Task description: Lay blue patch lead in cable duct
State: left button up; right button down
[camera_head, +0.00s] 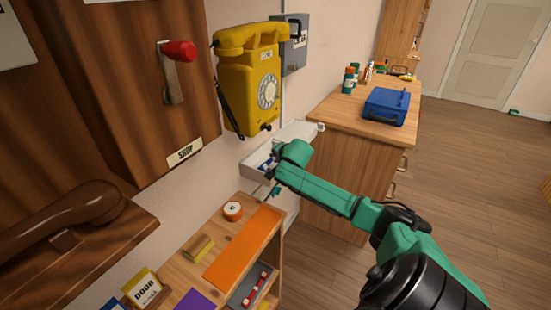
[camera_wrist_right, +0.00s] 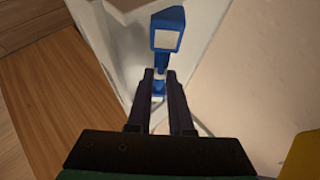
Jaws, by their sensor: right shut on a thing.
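The white cable duct (camera_head: 292,134) is fixed along the wall below the yellow phone. It also shows as pale walls in the right wrist view (camera_wrist_right: 205,35). My right gripper (camera_head: 269,171) is at the duct's near end, and my green wrist covers part of the duct. In the right wrist view, its two dark fingers (camera_wrist_right: 161,85) are shut on the blue patch lead (camera_wrist_right: 165,20). The lead's blue end with a pale face sticks out beyond the fingertips, over the duct. I cannot tell whether the lead touches the duct floor. My left gripper is out of view.
A yellow dial phone (camera_head: 248,85) hangs just above the duct. A wooden shelf (camera_head: 185,265) with an orange mat (camera_head: 243,246) and a tape roll (camera_head: 232,211) stands below. A wooden counter (camera_head: 340,110) with a blue case (camera_head: 386,106) is beyond.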

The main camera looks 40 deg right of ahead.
jog(key=shift+f+b, duration=0.35)
jog(key=shift+f, duration=0.4)
jog(key=c, duration=0.7)
grip_release()
jog(key=shift+c, duration=0.2)
jog(key=shift+a+f, duration=0.1)
jog(key=shift+f, duration=0.05)
jog(key=shift+s+f, duration=0.1)
jog(key=shift+f, duration=0.05)
jog(key=shift+s+a+r, duration=0.2)
jog(key=shift+s+r, duration=0.1)
jog(key=shift+s, duration=0.1)
jog(key=p+v, duration=0.1)
jog(key=v, duration=1.2)
jog(key=shift+r+p, duration=0.4)
jog(key=shift+r, duration=0.2)
